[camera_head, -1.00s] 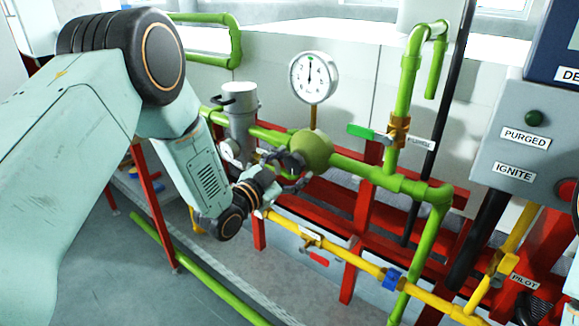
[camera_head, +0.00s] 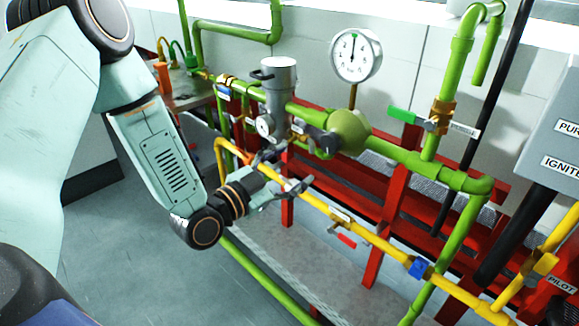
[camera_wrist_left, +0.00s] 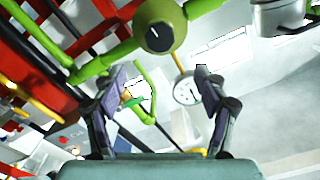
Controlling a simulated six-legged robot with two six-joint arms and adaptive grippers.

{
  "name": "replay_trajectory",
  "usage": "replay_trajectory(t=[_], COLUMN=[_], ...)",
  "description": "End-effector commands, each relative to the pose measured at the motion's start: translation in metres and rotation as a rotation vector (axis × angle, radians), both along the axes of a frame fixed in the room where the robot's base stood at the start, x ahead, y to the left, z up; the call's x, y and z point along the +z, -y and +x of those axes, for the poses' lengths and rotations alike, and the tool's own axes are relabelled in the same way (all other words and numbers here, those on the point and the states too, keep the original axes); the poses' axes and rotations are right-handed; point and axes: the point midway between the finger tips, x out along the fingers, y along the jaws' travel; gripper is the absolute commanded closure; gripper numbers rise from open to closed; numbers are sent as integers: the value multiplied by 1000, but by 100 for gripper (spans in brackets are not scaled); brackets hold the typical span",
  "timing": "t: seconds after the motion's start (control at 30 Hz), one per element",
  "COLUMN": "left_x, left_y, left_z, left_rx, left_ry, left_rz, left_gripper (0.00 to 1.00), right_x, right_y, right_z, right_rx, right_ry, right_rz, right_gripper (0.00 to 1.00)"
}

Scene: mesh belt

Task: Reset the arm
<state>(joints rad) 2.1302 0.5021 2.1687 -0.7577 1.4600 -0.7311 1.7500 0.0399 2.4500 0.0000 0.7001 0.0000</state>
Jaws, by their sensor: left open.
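My left arm comes in from the left in the head view. Its gripper (camera_head: 284,172) is open and empty in front of the pipework, below the green round valve body (camera_head: 348,132). In the left wrist view the two fingers of the gripper (camera_wrist_left: 158,82) stand wide apart with nothing between them. The green valve body shows ahead of them, at the top of that view (camera_wrist_left: 160,24). My right gripper is in neither view.
A white pressure gauge (camera_head: 356,56) stands above the green pipe. A grey control box (camera_head: 535,140) is at right. Floor at lower left (camera_head: 120,240) is open.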

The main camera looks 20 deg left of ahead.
Motion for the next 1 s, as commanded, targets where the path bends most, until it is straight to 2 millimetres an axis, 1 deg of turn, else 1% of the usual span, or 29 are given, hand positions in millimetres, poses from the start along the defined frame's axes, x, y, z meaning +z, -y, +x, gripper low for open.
replay_trajectory(t=[0.53, 0.6, 0.67, 0.77, 0.8, 0.87, 0.9, 0.97, 1.0], left_x=[0, -8, -26, -81, -105, -138, -158, -186, -203], left_y=[0, 0, -4, -5, -4, -2, 0, 2, 3], left_z=[-1, -1, -3, -26, -40, -64, -82, -110, -131], left_rx=[0, 3, 35, 132, 171, 231, 272, 335, 379], left_ry=[-6, -59, -167, -456, -564, -711, -801, -932, -1015], left_rz=[-14, -52, -112, -231, -264, -300, -320, -341, -349], left_gripper=[28, 28, 28, 28, 28, 28, 28, 28, 28], right_x=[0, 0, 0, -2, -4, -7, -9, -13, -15], right_y=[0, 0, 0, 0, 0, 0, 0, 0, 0], right_z=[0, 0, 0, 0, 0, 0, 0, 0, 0], right_rx=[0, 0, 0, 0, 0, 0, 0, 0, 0], right_ry=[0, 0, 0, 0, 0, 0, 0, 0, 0], right_rz=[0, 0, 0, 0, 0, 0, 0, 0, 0], right_gripper=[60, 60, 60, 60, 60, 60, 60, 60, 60])
